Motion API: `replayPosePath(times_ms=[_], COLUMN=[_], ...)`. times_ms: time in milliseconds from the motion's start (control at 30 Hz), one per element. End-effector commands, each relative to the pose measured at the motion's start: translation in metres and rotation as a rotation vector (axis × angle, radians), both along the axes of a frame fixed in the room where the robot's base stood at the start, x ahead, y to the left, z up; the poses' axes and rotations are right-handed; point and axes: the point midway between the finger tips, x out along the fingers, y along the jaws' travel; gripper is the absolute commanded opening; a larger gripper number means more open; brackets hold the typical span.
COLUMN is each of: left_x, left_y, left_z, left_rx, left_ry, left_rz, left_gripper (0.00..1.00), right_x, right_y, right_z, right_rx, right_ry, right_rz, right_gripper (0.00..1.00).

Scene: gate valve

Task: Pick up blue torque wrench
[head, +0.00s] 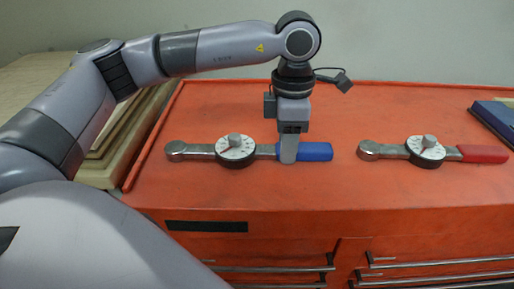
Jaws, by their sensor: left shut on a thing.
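The blue torque wrench (319,152) lies on the orange cabinet top, with its round dial in the middle and its blue handle to the right. My left gripper (289,157) comes down from above and is shut on the wrench near the left end of the blue handle. The fingers hide part of the handle there. The wrench appears level, at or very near the surface. My right gripper is not in view.
A red-handled torque wrench (484,154) lies to the right on the orange cabinet (346,192). A dark blue case (494,118) sits at the right edge. Stacked boards (118,134) stand left of the cabinet. Drawers with handles are below the front edge.

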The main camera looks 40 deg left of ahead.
Motion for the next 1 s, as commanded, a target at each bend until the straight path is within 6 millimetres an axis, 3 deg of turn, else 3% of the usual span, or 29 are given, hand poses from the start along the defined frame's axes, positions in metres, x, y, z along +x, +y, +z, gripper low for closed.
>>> replayPosePath(times_ms=[267, 467, 1000], left_x=[0.001, 0.001, 0.0], left_y=[0.0, 0.0, 0.0], left_z=[0.008, 0.029, 0.149], left_rx=[0.0, -0.002, -0.001], left_ry=[-0.005, -0.006, -0.007], left_rz=[0.0, 0.0, -0.001], left_gripper=[0.0, 0.0, 0.0], right_x=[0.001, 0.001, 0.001], right_y=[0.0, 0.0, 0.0], right_z=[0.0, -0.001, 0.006], right_rx=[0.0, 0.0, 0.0], right_ry=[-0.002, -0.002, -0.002], right_rz=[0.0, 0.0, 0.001], right_gripper=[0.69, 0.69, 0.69])
